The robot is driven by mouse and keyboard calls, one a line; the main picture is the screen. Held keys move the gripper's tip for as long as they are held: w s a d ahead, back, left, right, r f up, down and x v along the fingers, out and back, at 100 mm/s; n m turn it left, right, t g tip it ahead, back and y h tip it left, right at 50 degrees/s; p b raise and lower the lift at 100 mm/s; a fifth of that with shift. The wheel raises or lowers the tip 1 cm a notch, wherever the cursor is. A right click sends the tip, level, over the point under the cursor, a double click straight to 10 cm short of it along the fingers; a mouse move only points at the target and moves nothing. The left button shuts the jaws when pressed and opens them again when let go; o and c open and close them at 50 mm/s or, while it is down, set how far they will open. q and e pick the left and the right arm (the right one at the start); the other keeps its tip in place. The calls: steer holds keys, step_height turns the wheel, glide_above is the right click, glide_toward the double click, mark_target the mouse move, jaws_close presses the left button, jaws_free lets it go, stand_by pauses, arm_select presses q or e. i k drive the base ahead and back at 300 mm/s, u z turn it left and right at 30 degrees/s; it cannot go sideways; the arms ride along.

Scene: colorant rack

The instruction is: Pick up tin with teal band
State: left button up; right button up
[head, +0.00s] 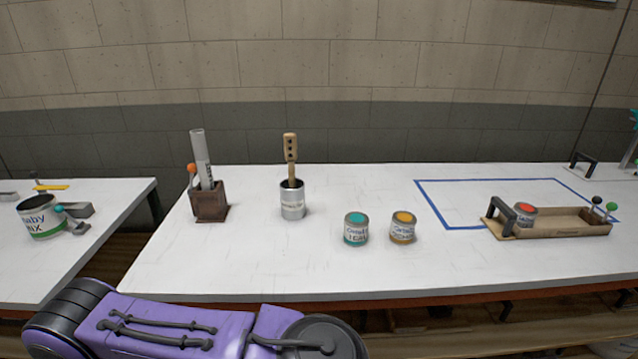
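The tin with the teal band (356,229) stands upright on the white table, near the middle of the head view. Its lid is teal and its label is light with dark lettering. A tin with an orange-yellow lid and band (402,226) stands upright just to its right, with a small gap between them. My purple arm crosses the bottom left of the view, in front of the table's front edge. Neither of my grippers shows in this view.
A wooden tray (568,229) holding a red-lidded tin (525,214) sits at right, by a blue outline (440,217). A metal cup (292,203) with a wooden-handled tool and a brown holder (209,204) stand left. A large can (42,217) is on the left table. Table around the teal tin's front is clear.

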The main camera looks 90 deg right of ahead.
mark_target(356, 225)
steer(key=z, duration=2.75)
